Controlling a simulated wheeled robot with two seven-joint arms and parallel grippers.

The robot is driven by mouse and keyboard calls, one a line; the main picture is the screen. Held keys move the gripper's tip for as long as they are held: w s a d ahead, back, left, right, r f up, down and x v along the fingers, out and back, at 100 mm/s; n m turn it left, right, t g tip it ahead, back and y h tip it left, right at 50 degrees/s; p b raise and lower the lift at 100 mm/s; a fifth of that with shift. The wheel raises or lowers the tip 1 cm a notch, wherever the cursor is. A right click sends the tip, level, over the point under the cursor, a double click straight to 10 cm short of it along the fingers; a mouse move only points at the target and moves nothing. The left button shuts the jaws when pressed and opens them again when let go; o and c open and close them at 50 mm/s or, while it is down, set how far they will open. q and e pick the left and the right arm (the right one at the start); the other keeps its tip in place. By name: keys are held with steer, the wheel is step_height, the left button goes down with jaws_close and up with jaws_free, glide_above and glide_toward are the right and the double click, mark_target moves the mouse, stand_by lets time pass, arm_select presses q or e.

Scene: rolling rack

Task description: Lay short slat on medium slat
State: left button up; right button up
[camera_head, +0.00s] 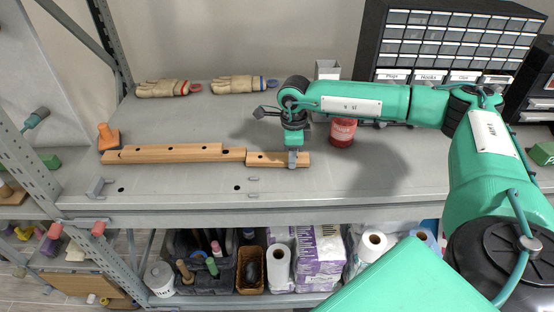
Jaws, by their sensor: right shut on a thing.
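The short slat (265,159) is a light wooden piece lying on the grey shelf top, its left end at the right end of a longer wooden slat (235,155). What looks like the medium slat (170,149) lies on top of that longer slat, leaving both its ends bare. My right gripper (292,162) points down and is shut on the short slat near its right end. The gripper hides a small part of that slat. I cannot tell whether the two slat ends touch. My left gripper is not in view.
A red jar (342,132) stands right of my right gripper. An orange object (108,137) stands at the slats' left end. Gloves (238,84) lie at the back, and a drawer cabinet (448,45) stands back right. The shelf (205,186) in front of the slats is mostly clear.

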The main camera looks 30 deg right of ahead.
steer(key=shift+r+p, duration=1.3)
steer(key=shift+r, duration=1.65)
